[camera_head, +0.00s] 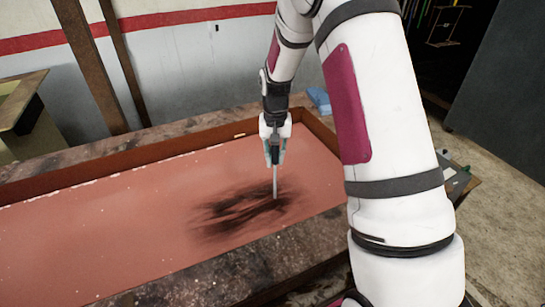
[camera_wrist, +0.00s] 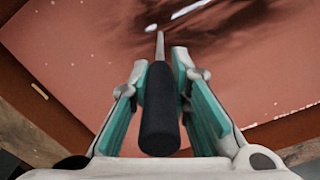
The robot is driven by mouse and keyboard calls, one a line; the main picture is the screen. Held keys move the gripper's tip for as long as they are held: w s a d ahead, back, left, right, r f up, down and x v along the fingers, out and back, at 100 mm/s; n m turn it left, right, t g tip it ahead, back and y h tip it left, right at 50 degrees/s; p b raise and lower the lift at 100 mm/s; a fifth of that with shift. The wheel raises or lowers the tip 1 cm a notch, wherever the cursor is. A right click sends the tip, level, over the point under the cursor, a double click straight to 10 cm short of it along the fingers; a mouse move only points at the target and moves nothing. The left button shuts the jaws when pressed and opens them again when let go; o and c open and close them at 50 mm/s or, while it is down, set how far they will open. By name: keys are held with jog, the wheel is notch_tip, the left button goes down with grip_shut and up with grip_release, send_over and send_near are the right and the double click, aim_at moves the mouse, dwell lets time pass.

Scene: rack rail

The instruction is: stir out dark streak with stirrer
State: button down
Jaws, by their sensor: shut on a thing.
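The stirrer (camera_wrist: 160,115) has a black cylindrical handle and a thin metal rod. My gripper (camera_head: 273,150) is shut on the handle, and its teal-lined fingers (camera_wrist: 158,85) flank it in the wrist view. The rod (camera_head: 275,181) points down at the right part of the dark streak (camera_head: 240,211). Whether its tip is under the surface is hard to tell. The streak is a smeared black patch in the pinkish-red contents (camera_head: 90,240) of a long shallow tray (camera_head: 170,148). The streak also shows at the top of the wrist view (camera_wrist: 225,30).
The tray's brown walls stand on a dark, stained worktop (camera_head: 220,275). A blue object (camera_head: 319,100) lies behind the tray's far right corner. Brown posts (camera_head: 92,65) rise behind at left. My arm hides the tray's right end.

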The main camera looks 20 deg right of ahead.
jog(key=a, duration=1.9)
jog(key=d, duration=0.9)
jog(key=shift+d, duration=0.35)
jog(key=d, duration=1)
jog(key=shift+b, duration=0.4)
jog(key=a, duration=2)
jog(key=d, duration=0.9)
jog(key=shift+d, duration=0.35)
notch_tip(320, 180, up, 16)
jog(key=p, duration=0.2)
jog(key=shift+p, duration=0.35)
jog(key=shift+d, duration=0.1)
